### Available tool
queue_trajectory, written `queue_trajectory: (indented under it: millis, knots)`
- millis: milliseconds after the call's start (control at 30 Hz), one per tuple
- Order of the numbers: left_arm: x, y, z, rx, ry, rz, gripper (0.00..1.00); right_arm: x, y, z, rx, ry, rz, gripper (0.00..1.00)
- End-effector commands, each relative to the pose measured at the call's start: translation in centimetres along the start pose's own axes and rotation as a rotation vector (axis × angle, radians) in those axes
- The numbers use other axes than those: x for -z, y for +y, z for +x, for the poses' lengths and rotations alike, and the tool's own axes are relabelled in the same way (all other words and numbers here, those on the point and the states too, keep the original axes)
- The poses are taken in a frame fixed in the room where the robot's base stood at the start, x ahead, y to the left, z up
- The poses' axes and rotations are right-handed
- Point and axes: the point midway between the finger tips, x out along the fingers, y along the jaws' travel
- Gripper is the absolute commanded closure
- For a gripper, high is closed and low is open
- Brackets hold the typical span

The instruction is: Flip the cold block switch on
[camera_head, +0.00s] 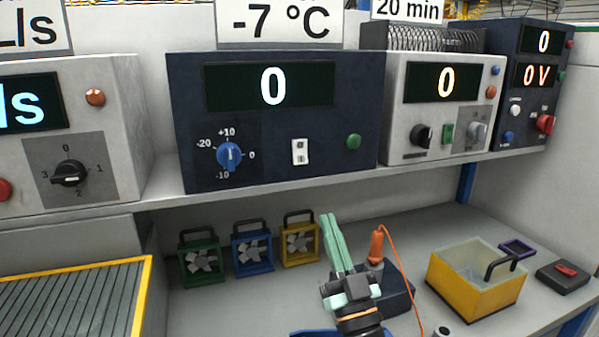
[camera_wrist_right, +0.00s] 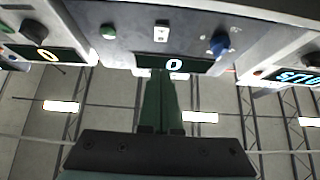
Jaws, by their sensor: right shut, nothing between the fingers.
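The cold block is a dark blue box (camera_head: 353,103) on the shelf, under a "-7 °C" sign (camera_head: 281,22). Its display (camera_head: 305,85) reads 0. A small white rocker switch (camera_head: 300,152) sits on its front between a blue knob (camera_head: 229,156) and a green button (camera_head: 354,141). My right gripper (camera_head: 328,218) is shut and empty, pointing up below the shelf edge, apart from the switch and slightly to its right. In the right wrist view the switch (camera_wrist_right: 161,31) shows beyond the shut fingertips (camera_wrist_right: 163,72). My left gripper is not in view.
The shelf edge (camera_head: 270,194) runs between my right gripper and the panel. Grey devices stand left (camera_head: 112,85) and right (camera_head: 484,97) of the cold block. Below are small fans (camera_head: 252,248), an orange-handled tool (camera_head: 376,245) with a cord, and a yellow bin (camera_head: 455,288).

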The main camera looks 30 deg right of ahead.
Motion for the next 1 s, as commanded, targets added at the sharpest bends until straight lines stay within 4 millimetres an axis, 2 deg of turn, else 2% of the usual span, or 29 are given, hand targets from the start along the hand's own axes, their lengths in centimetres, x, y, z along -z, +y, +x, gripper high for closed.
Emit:
queue_trajectory:
  millis: [233,367,567,900,1000]
  knots:
    - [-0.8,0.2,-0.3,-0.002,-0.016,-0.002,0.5,0.0,0.0,0.1,0.0,-0.001,0.001,1.0]
    - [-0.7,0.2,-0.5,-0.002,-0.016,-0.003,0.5,0.1,0.0,0.8,0.0,0.001,0.001,1.0]
    - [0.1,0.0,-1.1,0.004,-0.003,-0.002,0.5,0.2,0.0,3.8,-0.001,0.003,0.002,1.0]
    - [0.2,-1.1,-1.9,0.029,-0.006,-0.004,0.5,0.2,0.0,10.3,0.001,0.002,0.001,1.0]
    - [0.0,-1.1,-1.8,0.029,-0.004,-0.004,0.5,-1.1,0.0,11.1,0.002,-0.002,0.0,1.0]
